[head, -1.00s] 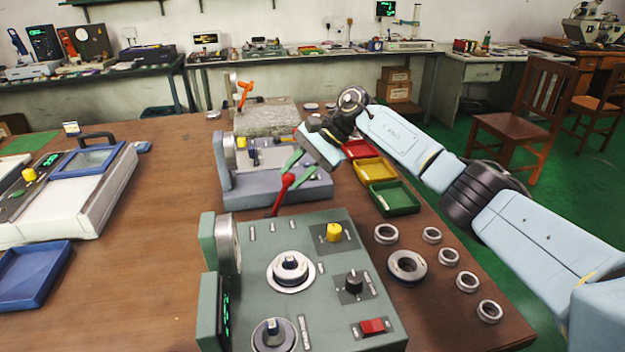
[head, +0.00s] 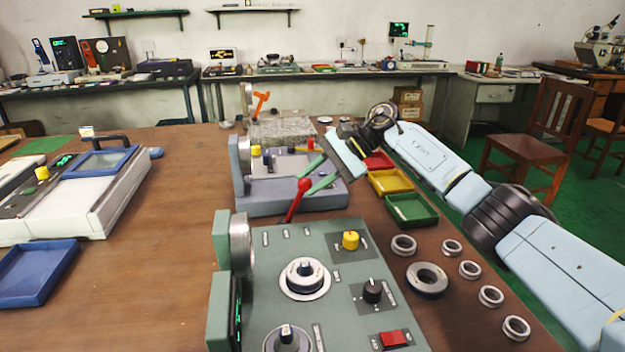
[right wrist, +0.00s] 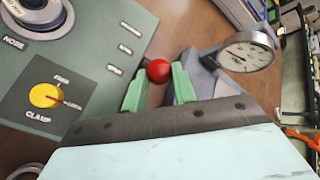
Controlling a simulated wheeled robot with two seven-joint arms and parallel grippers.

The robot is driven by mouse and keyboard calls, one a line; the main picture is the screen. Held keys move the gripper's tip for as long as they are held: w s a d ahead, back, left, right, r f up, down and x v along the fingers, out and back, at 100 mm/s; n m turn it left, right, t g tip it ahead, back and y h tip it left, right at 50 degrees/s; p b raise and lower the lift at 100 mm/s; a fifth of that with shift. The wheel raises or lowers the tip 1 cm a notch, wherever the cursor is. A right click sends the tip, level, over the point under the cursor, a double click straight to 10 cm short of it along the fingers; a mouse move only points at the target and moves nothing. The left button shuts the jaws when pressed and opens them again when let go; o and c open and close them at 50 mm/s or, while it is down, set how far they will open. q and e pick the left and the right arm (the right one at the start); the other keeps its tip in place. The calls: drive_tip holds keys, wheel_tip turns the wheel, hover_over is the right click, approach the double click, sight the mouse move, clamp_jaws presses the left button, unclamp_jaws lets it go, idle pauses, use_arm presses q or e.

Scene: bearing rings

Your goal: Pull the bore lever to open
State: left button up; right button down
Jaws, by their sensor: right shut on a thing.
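The lever with a round red knob (head: 304,185) rises from the far edge of the green machine (head: 275,270) and leans slightly right in the head view. My right gripper (head: 307,180) reaches in from the right and its green fingers are at the knob. In the right wrist view the red knob (right wrist: 158,71) sits between the two green fingertips of my right gripper (right wrist: 159,78), which is shut on it. Most of the lever's rod is hidden in that view. My left gripper is not in view.
A grey-blue machine (head: 285,196) stands just behind the lever. Red, yellow (head: 390,182) and green trays (head: 411,209) lie to the right under my arm. Several metal rings (head: 427,279) lie right of the green machine. The table left of it is clear up to a blue tray (head: 37,272).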

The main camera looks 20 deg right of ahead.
drive_tip(key=shift+s+f, duration=0.15)
drive_tip(key=shift+f, duration=0.35)
drive_tip(key=c, duration=1.4)
unclamp_jaws()
drive_tip(key=shift+o, duration=1.3)
drive_tip(key=shift+r, duration=0.25)
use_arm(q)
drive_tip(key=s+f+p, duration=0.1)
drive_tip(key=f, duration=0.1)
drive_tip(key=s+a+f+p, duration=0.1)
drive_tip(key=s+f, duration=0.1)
use_arm(e)
drive_tip(key=v, duration=1.3)
drive_tip(key=shift+d, duration=0.2)
